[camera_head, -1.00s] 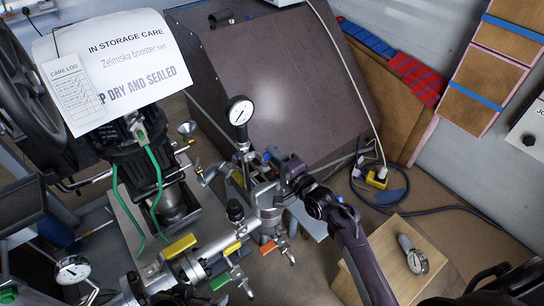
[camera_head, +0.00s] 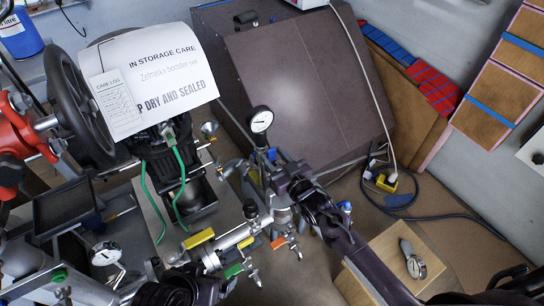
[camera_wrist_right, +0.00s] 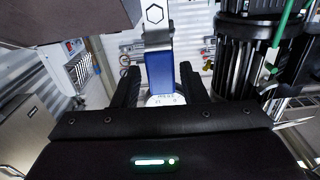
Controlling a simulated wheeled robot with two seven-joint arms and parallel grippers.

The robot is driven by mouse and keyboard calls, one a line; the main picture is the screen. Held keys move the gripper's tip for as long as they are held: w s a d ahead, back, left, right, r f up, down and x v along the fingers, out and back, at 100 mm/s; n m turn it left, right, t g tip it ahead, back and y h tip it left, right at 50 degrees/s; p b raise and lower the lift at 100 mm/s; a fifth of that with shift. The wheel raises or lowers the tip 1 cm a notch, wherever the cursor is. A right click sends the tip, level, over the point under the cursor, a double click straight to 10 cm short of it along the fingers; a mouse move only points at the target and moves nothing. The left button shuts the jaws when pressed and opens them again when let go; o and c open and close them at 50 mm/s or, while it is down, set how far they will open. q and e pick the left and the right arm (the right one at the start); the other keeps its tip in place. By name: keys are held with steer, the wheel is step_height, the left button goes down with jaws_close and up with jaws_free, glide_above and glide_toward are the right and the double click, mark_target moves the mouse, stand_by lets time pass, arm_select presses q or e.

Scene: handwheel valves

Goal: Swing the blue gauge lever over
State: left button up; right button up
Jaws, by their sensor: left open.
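The blue gauge lever (camera_wrist_right: 160,72) stands between the two fingers of my right gripper (camera_wrist_right: 160,88) in the right wrist view. A gap shows on each side of it, so the gripper looks open around it. In the head view my right gripper (camera_head: 284,176) is at the valve block below the white dial gauge (camera_head: 261,121). Only a small blue piece of the lever (camera_head: 271,155) shows there; my gripper hides much of the rest. My left gripper (camera_head: 180,292) is a dark shape at the bottom edge, partly cut off, away from the lever.
A large black handwheel (camera_head: 82,105) and a paper sign (camera_head: 160,75) stand at the left. A brown cabinet panel (camera_head: 305,80) is behind the gauge. Yellow (camera_head: 198,239), green and orange levers sit on nearby pipes. Another gauge (camera_head: 413,266) lies on a wooden box (camera_head: 385,255).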

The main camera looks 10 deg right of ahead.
steer(key=shift+o, duration=0.7)
steer(key=shift+s+d, duration=0.1)
steer(key=shift+s, duration=0.15)
steer(key=p+v, duration=0.2)
steer(key=v, duration=0.1)
steer(key=shift+s+d+r+p, duration=0.1)
steer(key=shift+s+p, duration=0.1)
steer(key=shift+p, duration=0.1)
steer(key=shift+p+v, duration=0.45)
steer(key=shift+v, duration=0.55)
